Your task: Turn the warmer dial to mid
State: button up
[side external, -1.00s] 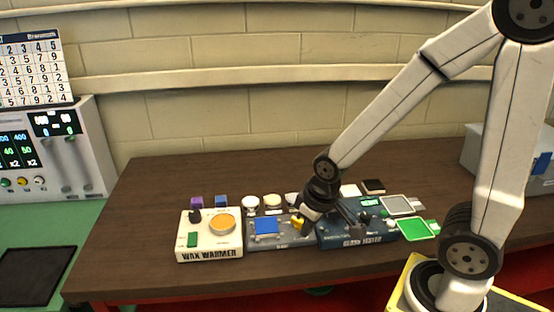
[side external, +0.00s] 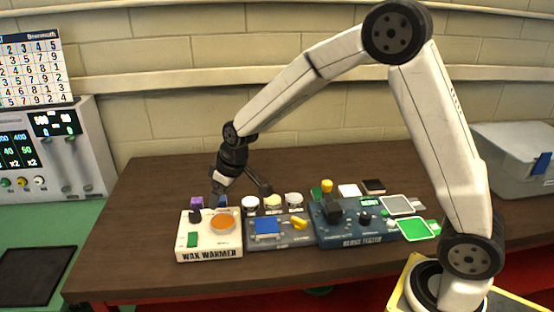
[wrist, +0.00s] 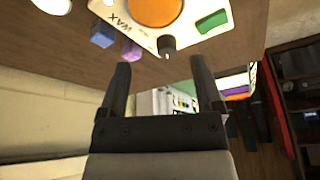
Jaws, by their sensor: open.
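The cream wax warmer (side external: 209,252) stands at the left of the row of devices on the table. Its black dial (side external: 195,215) is at the back left corner, beside an orange round pot (side external: 222,225) and behind a green switch (side external: 192,240). In the wrist view the dial (wrist: 166,45) shows just beyond and between my fingertips, with a pale mark on it. My gripper (side external: 213,200) is open and empty above the back of the warmer, apart from the dial. Its fingers (wrist: 160,66) show spread in the wrist view. The dial's exact setting is too small to read.
A purple block (side external: 197,202) and a blue block (side external: 222,201) sit behind the warmer, close to my gripper. White-topped jars (side external: 250,203) stand to the right. A grey device with a blue pad (side external: 267,228) and the gloss tester (side external: 350,238) adjoin. The table's left side is clear.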

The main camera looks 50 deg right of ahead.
jog(key=n, duration=0.1)
send_near(194, 212)
jog(key=shift+d+f+y, duration=0.1)
jog(key=shift+f+y, duration=0.2)
jog(key=shift+f, duration=0.4)
jog(key=shift+w+f, duration=0.1)
jog(key=shift+f, duration=0.05)
jog(key=shift+x, duration=3.75)
jog(key=shift+w, duration=0.1)
jog(key=shift+c, duration=0.2)
grip_shut()
